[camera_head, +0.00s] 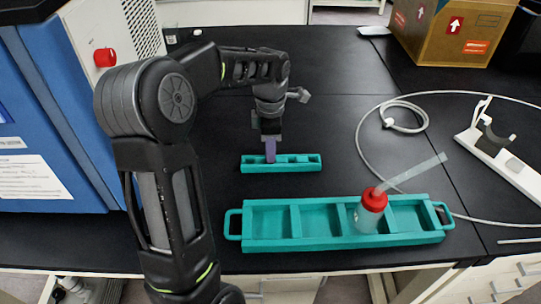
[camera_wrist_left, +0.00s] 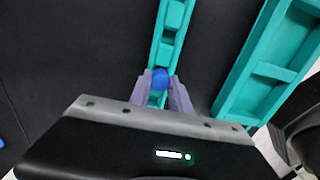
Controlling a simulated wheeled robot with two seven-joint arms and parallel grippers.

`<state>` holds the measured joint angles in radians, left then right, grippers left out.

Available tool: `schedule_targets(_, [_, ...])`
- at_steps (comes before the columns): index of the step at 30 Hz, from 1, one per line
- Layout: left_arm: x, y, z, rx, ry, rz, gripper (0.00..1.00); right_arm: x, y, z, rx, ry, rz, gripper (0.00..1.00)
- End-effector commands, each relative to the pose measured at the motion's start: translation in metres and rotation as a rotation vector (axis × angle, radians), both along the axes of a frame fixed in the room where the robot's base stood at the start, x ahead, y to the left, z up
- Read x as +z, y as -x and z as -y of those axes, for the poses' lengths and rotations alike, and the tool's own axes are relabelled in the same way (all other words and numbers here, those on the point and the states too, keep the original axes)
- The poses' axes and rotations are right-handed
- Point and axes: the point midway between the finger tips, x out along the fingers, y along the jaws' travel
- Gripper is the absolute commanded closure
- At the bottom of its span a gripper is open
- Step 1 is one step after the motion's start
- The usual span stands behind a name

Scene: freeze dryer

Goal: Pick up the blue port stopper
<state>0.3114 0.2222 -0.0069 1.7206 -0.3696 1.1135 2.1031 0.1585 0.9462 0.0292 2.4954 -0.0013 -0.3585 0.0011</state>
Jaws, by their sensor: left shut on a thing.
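The blue port stopper (camera_wrist_left: 160,77) shows as a small round blue piece between the fingertips in the left wrist view. My left gripper (camera_wrist_left: 161,84) is shut on it, with one purple-grey finger on each side. In the head view my left gripper (camera_head: 270,152) points down at the small teal tray (camera_head: 300,168), over its left half. The stopper is hidden by the fingers there. Whether it still touches the tray I cannot tell. The small tray also shows in the left wrist view (camera_wrist_left: 163,52). My right gripper is not in view.
A larger teal tray (camera_head: 290,244) with handles stands nearer the front edge, holding a red-capped bottle (camera_head: 370,212) with a tilted spout. A blue machine (camera_head: 50,120) stands left. A white cable (camera_head: 362,150) loops right; a cardboard box (camera_head: 425,35) stands behind. Bare black bench surrounds the small tray.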

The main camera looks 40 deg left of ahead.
Motion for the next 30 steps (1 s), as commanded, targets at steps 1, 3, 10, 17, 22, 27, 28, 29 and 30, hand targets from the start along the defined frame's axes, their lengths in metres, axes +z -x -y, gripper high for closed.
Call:
schedule_targets(1, [0.000,0.000,0.000,0.000,0.000,0.000,1.00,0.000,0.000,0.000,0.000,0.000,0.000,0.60])
schedule_targets(3, [0.000,0.000,0.000,0.000,0.000,0.000,1.00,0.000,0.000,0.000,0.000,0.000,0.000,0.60])
schedule_targets(10, [0.013,-0.001,0.000,0.000,-0.001,0.004,1.00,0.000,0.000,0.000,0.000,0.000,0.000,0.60])
schedule_targets(17, [0.054,-0.001,0.000,0.001,-0.001,0.006,1.00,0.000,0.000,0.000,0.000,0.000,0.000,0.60])
schedule_targets(22, [0.085,-0.001,0.000,0.000,-0.001,0.003,1.00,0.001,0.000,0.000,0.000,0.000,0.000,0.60])
schedule_targets(27, [0.099,0.000,0.000,0.000,-0.001,0.001,1.00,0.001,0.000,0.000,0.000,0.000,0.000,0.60])
schedule_targets(28, [0.100,0.000,0.000,0.000,-0.001,0.001,1.00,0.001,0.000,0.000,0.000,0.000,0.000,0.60])
schedule_targets(29, [0.100,0.000,0.000,0.000,-0.001,0.001,1.00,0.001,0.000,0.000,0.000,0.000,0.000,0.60])
schedule_targets(30, [0.101,0.000,0.000,0.000,0.000,0.000,1.00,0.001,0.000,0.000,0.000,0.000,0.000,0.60])
